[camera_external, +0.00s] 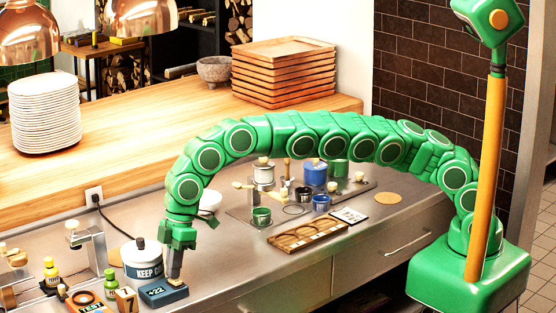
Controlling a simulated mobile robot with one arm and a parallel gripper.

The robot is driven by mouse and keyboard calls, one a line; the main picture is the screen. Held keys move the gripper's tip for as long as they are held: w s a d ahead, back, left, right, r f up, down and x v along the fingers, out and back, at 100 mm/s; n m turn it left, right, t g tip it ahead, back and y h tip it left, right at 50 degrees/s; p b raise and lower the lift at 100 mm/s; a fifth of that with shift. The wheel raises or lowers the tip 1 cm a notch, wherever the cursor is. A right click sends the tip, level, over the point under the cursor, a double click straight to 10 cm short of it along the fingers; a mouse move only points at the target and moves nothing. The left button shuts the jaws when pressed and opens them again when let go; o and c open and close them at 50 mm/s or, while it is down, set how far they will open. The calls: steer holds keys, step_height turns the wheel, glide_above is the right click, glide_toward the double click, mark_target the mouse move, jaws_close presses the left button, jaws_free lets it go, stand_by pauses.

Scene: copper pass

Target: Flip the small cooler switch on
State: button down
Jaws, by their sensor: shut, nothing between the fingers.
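A small dark blue box with a "+22" readout (157,292) sits near the front edge of the steel counter; it looks like the cooler's control.
Small bottles (111,284) and a "TEST" tray (88,303) crowd the left. A wooden tray with round wells (308,234) and several cups lie to the right. Stacked white plates (45,115) stand on the wooden shelf. Bare steel lies right of the blue box.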

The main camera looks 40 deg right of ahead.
steer(key=shift+s+f, duration=0.1)
steer(key=shift+s, duration=0.9)
steer(key=shift+r, duration=0.35)
steer(key=w+a+v, duration=0.1)
steer(key=v, duration=1.2)
steer(key=shift+w+r, duration=0.35)
steer(key=shift+w+d, duration=0.1)
steer(key=shift+d, duration=0.05)
